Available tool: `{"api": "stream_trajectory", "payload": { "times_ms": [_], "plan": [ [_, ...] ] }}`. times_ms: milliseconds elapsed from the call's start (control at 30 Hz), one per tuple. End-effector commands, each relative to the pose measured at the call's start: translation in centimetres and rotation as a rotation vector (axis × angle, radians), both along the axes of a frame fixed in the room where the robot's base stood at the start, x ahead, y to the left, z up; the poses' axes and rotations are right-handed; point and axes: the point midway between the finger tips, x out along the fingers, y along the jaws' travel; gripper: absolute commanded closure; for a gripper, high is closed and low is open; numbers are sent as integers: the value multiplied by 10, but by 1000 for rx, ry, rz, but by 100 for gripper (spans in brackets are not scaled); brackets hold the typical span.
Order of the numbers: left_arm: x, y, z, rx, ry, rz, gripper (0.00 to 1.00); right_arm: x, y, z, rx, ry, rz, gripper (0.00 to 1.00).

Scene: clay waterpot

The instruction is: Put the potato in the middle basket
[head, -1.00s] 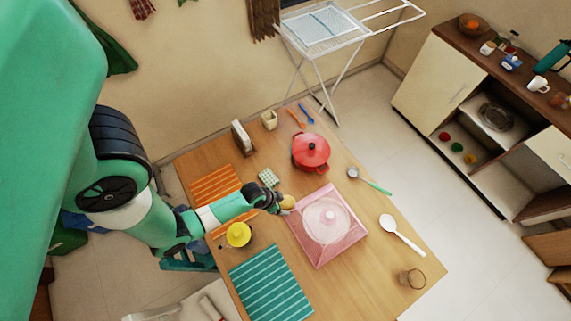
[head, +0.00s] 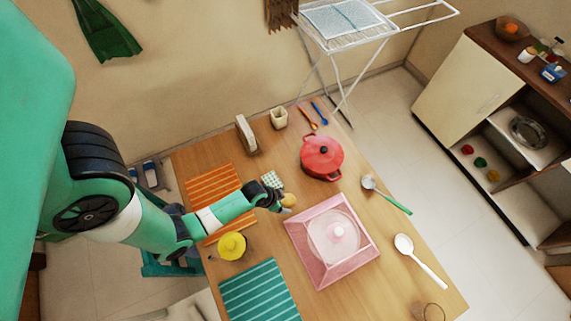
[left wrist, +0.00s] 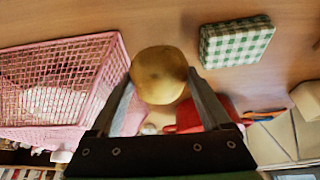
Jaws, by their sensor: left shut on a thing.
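The potato (head: 289,200) is a small yellow-brown lump held at the tip of my left gripper (head: 279,201). In the left wrist view the potato (left wrist: 160,74) sits between the two fingers of the gripper (left wrist: 163,85), which is shut on it. A pink mesh basket (head: 318,279) stands on the table just right of the gripper and holds a pale lidded dish (head: 337,232). The basket also shows at the left of the left wrist view (left wrist: 98,50). The potato is beside the basket, outside its rim. My right gripper is not in view.
A red pot (head: 322,157) stands behind the basket. A green checked block (head: 271,179) is near the gripper, and a yellow-lidded item (head: 232,246) is in front of the arm. Striped mats (head: 260,294) cover the left side.

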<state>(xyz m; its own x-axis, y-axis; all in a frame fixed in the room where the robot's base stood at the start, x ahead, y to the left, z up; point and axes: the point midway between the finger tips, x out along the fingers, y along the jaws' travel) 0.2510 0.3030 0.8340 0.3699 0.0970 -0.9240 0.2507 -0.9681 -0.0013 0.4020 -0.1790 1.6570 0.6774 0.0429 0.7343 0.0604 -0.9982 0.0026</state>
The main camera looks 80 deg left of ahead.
Motion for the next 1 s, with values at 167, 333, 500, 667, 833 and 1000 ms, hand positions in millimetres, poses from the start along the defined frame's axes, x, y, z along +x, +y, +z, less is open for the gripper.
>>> {"api": "stream_trajectory", "payload": {
  "times_ms": [167, 333, 500, 667, 833, 1000],
  "plan": [
    [0, 0, -9, 0, -1, 0, 83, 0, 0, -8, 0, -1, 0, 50],
    [0, 0, -36, 0, 1, 0, 83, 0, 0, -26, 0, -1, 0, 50],
    [0, 0, -43, 0, -1, 0, 83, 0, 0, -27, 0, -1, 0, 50],
    [0, 0, -43, 0, -1, 0, 83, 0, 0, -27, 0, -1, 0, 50],
    [0, 0, -46, 0, 0, 0, 8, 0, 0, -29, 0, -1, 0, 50],
    [0, 0, -46, 0, 0, 0, 0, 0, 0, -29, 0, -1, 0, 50]
  ]
}}
